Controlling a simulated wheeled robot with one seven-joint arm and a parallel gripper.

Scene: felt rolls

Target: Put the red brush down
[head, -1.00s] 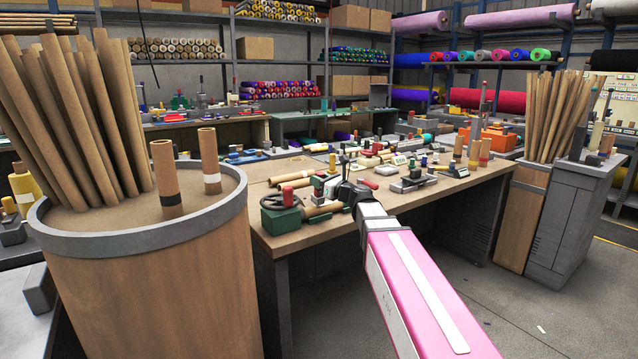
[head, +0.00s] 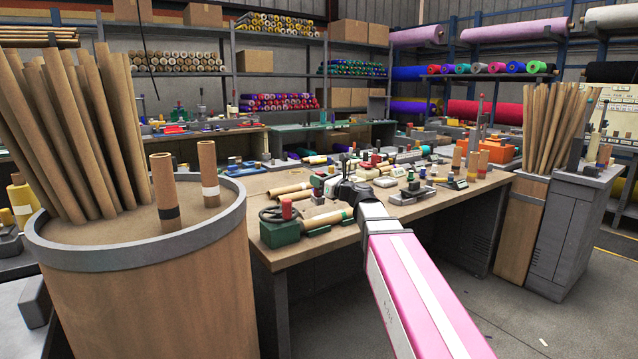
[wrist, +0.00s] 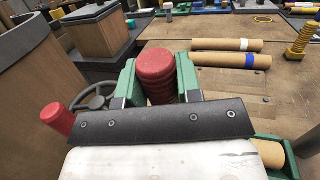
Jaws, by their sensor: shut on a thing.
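In the wrist view the red brush (wrist: 156,77) is a ribbed red cylinder with a rounded top. It stands between the green fingers of my gripper (wrist: 157,84), which are shut on it. Its lower end is hidden behind the dark gripper plate, so I cannot tell whether it touches anything below. In the head view my gripper (head: 321,187) is over the left part of the workbench (head: 335,238), behind the green device with a handwheel (head: 280,232). The brush is too small there to make out clearly.
The device's red knob (wrist: 57,117) is left of my gripper in the wrist view. Two cardboard tubes (wrist: 222,60) lie beyond on the bench, with bare tabletop nearby. A yellow bolt-like piece (wrist: 301,38) stands at right. A large drum (head: 150,290) stands left of the bench.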

